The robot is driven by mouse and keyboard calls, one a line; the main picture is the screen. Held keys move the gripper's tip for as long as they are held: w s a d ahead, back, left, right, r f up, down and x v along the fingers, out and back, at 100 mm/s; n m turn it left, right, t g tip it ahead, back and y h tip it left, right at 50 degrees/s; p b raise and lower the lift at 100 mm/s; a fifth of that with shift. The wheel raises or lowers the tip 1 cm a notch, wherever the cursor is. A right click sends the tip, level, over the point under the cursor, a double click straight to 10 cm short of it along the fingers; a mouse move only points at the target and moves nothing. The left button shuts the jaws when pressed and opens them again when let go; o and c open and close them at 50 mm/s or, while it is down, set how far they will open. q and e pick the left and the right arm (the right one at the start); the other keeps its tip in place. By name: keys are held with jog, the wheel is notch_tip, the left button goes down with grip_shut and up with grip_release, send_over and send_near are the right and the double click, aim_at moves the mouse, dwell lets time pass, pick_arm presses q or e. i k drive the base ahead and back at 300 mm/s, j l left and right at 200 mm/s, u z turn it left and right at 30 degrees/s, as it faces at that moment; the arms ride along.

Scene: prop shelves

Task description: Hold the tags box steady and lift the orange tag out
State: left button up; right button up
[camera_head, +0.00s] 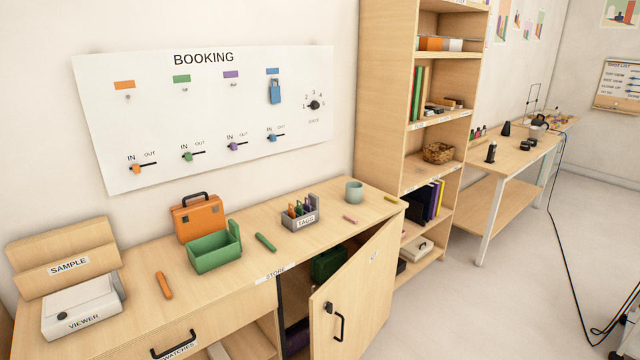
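The tags box (313,219) is a small grey open box labelled TAGS on the wooden cabinet top, right of the middle of the counter. Several coloured tags stand in it, orange, green and purple among them. An orange tag (291,208) shows at its left end, standing in the box; the tags overlap and are small. Neither of my grippers shows in the head view.
On the counter (216,295) are a green open box (216,258), an orange case (197,218), a grey-green cup (354,192), a white VIEWER box (82,306) and loose coloured sticks. The STORE cabinet door (362,290) stands open below. A BOOKING board (205,115) hangs behind.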

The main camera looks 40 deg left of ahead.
aim_at(291, 213)
jog(key=i+u, duration=0.2)
jog(key=i, duration=0.25)
jog(key=i+l+u, duration=0.25)
jog(key=i, duration=0.15)
jog(key=j, duration=0.1)
